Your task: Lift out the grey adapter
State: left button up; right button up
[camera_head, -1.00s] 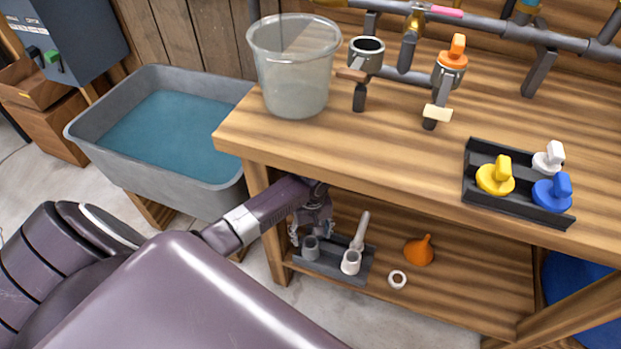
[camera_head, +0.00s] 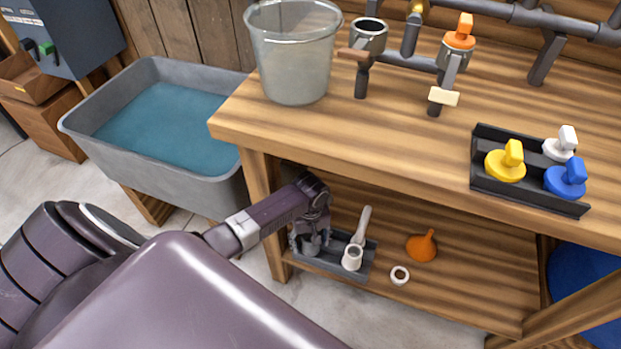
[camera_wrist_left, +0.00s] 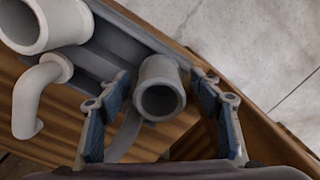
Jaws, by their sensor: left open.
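The grey adapter (camera_wrist_left: 160,88) is a short hollow cylinder standing in a dark tray (camera_head: 332,266) on the lower shelf. In the left wrist view it sits between the two open fingers of my left gripper (camera_wrist_left: 160,108), with a gap visible on each side. In the head view my left gripper (camera_head: 311,240) is over the left end of the tray and hides most of the adapter (camera_head: 312,245). A white adapter (camera_head: 352,258) and a pale bent pipe piece (camera_head: 361,228) are in the same tray, to the right.
An orange funnel (camera_head: 422,246) and a white ring (camera_head: 400,275) are on the lower shelf (camera_head: 470,300). The wooden tabletop (camera_head: 400,130) is just above my left arm. A water trough (camera_head: 90,140) stands left of the table leg (camera_head: 264,215).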

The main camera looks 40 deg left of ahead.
pick_arm(q)
jog(key=shift+c, duration=0.4)
jog(key=c, duration=1.2)
jog(key=shift+r, duration=0.1)
